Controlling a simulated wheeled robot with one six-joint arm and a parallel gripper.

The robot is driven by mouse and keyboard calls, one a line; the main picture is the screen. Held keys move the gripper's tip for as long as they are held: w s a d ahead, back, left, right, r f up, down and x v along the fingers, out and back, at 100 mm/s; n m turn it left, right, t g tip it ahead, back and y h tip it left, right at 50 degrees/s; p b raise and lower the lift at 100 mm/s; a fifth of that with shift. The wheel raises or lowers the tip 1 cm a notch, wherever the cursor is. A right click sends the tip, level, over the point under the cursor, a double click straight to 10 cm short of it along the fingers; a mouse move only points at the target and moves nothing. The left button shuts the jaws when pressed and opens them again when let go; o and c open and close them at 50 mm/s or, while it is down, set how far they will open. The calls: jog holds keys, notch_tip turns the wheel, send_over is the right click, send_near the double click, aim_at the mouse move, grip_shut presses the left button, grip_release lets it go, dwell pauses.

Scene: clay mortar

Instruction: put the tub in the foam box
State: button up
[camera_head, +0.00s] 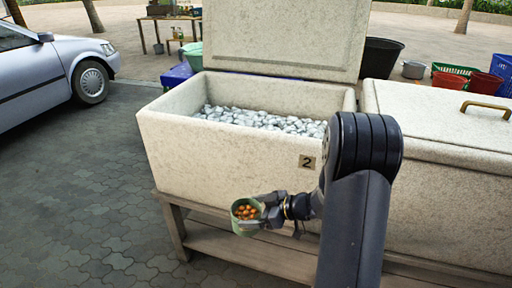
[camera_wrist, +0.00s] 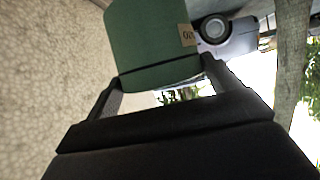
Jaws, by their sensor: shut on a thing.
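The tub (camera_head: 237,226) is small, round and green, with several orange things inside. My gripper (camera_head: 262,208) is shut on it and holds it in front of the foam box, below the rim. In the wrist view the tub (camera_wrist: 150,45) sits between both fingers of my gripper (camera_wrist: 160,85), and a tan label shows on its side. The foam box (camera_head: 215,152) is large, speckled and off-white, marked 2. Its lid stands raised at the back, and ice-like silvery pieces fill the inside.
A second foam box (camera_head: 445,125) with a closed lid and brass handle stands to the right. A wooden stand (camera_head: 235,245) carries the boxes. A silver car (camera_head: 45,65) is at the left. Buckets and crates stand behind. Paved ground at the left is clear.

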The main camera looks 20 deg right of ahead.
jog(key=w+d+r+p, duration=0.1)
jog(key=d+r, duration=0.3)
jog(key=r, duration=0.6)
jog(key=d+r+p, duration=0.1)
jog(key=d+r, duration=0.3)
jog(key=r, duration=0.6)
jog(key=w+d+r+p, duration=0.1)
jog(key=d+r, duration=0.3)
jog(key=r, duration=0.6)
jog(key=shift+w+r, duration=0.3)
jog(key=shift+r, duration=0.1)
